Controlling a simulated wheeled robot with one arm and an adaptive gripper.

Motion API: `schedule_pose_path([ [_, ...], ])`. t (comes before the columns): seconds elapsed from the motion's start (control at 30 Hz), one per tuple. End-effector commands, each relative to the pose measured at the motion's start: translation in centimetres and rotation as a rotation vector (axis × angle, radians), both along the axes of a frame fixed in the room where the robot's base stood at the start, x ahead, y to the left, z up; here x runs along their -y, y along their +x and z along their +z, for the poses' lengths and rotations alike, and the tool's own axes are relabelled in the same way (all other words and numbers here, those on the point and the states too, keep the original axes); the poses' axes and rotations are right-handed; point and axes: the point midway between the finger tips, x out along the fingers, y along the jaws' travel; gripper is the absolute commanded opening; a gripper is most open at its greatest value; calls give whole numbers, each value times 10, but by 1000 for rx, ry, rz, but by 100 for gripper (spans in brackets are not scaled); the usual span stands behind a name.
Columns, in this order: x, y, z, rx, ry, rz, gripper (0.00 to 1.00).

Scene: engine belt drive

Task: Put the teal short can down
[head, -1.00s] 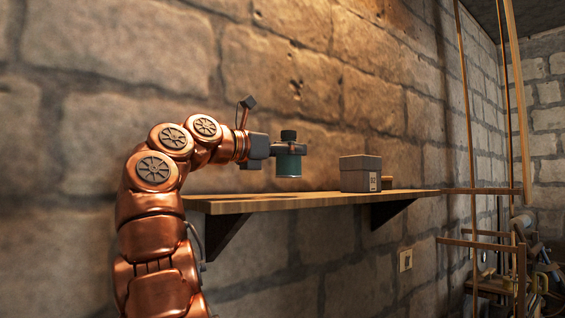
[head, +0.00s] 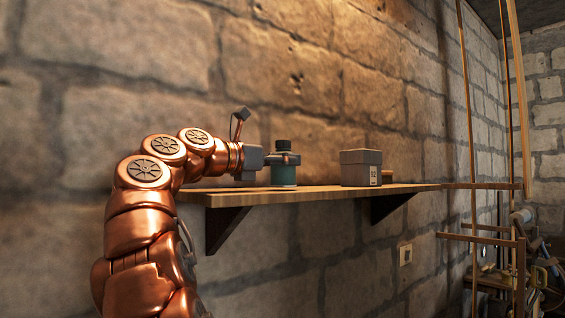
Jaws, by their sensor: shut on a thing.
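The teal short can (head: 283,175) has a dark cap on top and stands upright at the wooden shelf (head: 310,193). Its base looks level with the shelf top; I cannot tell for sure whether it touches. My gripper (head: 285,159) is shut around the can's upper part, coming in from the left. The fingers hide part of the can just below its cap.
A grey box (head: 360,168) with a label stands on the shelf to the right of the can. A small brown thing (head: 392,175) sits behind it. Bare shelf lies between can and box. The stone wall (head: 330,110) rises behind.

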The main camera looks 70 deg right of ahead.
Motion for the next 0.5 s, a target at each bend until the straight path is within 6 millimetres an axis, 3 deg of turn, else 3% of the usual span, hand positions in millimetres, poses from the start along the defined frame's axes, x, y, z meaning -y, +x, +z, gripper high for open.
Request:
schedule_pose_path([
  [0.5,0,0,-6,0,1,0,13],
])
